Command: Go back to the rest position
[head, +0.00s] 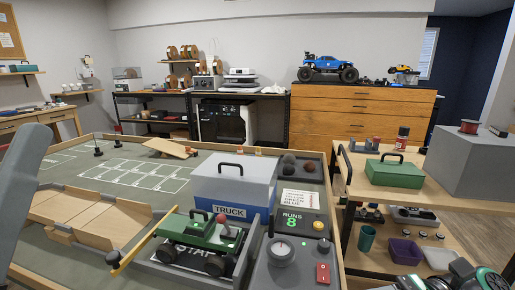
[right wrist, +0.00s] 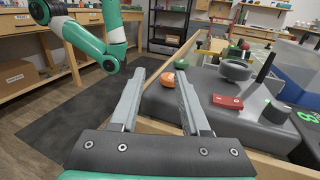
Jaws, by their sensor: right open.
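My right gripper (right wrist: 160,78) is open in the right wrist view, with nothing between its two grey fingers. Its fingers are beside the grey control console (right wrist: 213,88), near the table's wooden edge. In the head view, green and black parts of my right arm show at the bottom right corner; the fingertips are out of frame. A grey part of my left arm stands at the left edge of the head view; no left gripper jaws show. A green crawler truck (head: 201,232) with black wheels sits in the grey start tray (head: 150,262).
A blue-grey box (head: 235,188) labelled TRUCK with a white lid stands behind the truck. The console (head: 262,270) has a knob, red switch and a display reading 8. A wooden ramp (head: 85,212) lies left. A shelf cart with a green toolbox (head: 394,174) stands right.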

